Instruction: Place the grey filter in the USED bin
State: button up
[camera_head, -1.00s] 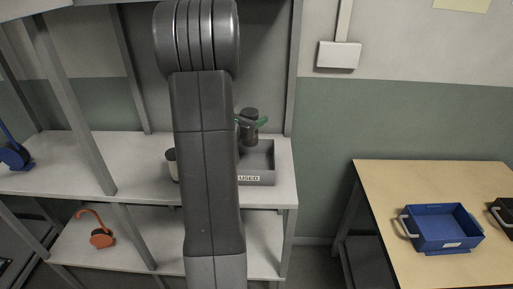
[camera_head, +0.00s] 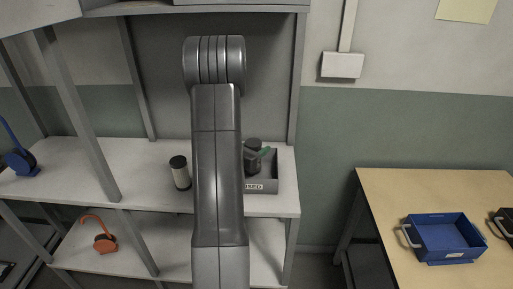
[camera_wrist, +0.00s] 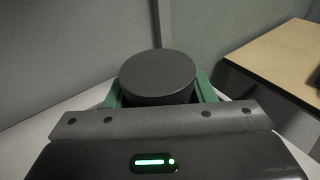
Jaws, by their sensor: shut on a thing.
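The grey filter (camera_head: 252,160), a dark cylinder, is upright in my gripper (camera_head: 262,154) at the USED bin on the shelf. My gripper's green fingers (camera_wrist: 160,92) are shut on it from both sides. In the wrist view, the round dark top of the filter (camera_wrist: 158,72) shows between the fingers. The USED bin (camera_head: 268,186) is a grey open box with a white label, partly hidden by my arm. The filter overlaps the bin's opening; I cannot tell whether it touches the bin floor.
A pale filter with black ends (camera_head: 180,173) stands on the shelf (camera_head: 130,160) left of my arm. Shelf posts stand at left and right. A blue tray (camera_head: 444,238) sits on the wooden table (camera_head: 400,185) at right. An orange object (camera_head: 104,243) is on the lower shelf.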

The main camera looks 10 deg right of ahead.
jog(key=shift+f+b, duration=0.35)
jog(key=shift+b, duration=0.15)
jog(key=shift+f+b, duration=0.3)
jog(key=shift+b, duration=0.2)
jog(key=o, duration=1.1)
jog(key=shift+c, duration=0.2)
jog(key=shift+r, duration=0.2)
jog(key=shift+r+p, duration=0.5)
jog(key=shift+p, duration=0.5)
jog(key=b+v, duration=0.3)
jog(key=v, duration=0.9)
jog(key=shift+a+f, duration=0.1)
